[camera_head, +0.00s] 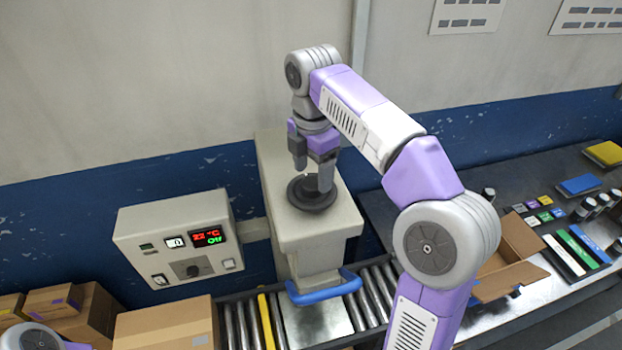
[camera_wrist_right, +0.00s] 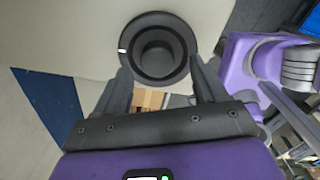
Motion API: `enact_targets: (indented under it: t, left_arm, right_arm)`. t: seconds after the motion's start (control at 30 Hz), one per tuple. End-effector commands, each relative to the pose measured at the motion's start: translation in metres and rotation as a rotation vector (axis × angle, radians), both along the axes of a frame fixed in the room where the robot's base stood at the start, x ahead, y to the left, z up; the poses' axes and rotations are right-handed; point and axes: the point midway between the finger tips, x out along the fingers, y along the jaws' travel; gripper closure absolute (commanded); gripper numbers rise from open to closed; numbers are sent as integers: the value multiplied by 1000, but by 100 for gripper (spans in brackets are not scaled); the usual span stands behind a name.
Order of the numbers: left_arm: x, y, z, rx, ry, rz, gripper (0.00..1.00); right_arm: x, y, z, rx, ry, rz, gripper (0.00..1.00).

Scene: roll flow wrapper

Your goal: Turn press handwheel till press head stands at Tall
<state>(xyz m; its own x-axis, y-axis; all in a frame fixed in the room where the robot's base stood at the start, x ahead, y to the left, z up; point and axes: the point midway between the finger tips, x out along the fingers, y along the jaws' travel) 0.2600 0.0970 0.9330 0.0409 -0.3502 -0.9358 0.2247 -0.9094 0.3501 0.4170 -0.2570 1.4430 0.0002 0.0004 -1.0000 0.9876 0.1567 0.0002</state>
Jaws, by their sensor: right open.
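The press (camera_head: 315,235) is a beige column standing over the roller conveyor. Its handwheel (camera_head: 308,202) is a dark round knob on the flat top. In the right wrist view the handwheel (camera_wrist_right: 157,66) shows as a black ring with a raised hub and one white mark at its left rim. My right gripper (camera_head: 312,178) is open, pointing down at the handwheel. In the right wrist view its fingers (camera_wrist_right: 163,85) stand at either side of the wheel's lower part; I cannot tell whether they touch it. No height scale or Tall mark is readable. My left gripper is out of view.
A control box (camera_head: 178,240) with a red and green display stands left of the press. Cardboard boxes (camera_head: 165,325) lie lower left. An open carton (camera_head: 510,262) and small items are on the right bench.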

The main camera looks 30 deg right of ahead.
Motion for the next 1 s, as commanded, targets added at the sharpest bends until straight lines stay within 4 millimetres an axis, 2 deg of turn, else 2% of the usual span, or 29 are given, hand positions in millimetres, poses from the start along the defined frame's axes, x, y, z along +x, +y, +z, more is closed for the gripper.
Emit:
enact_targets:
  t: [0.03, 0.2, 0.53, 0.9, 1.0]
  left_arm:
    - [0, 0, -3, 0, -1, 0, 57]
    - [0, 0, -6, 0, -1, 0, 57]
    - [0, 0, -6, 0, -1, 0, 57]
    - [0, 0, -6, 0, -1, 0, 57]
    - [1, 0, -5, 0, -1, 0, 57]
  right_arm:
    - [-1, 0, -9, 0, 2, -1, 29]
    - [0, 0, -23, 0, 1, -1, 29]
    - [0, 0, -26, 0, -1, -1, 29]
    - [0, 0, -26, 0, -1, -1, 84]
    - [0, 0, -26, 0, 0, -3, 85]
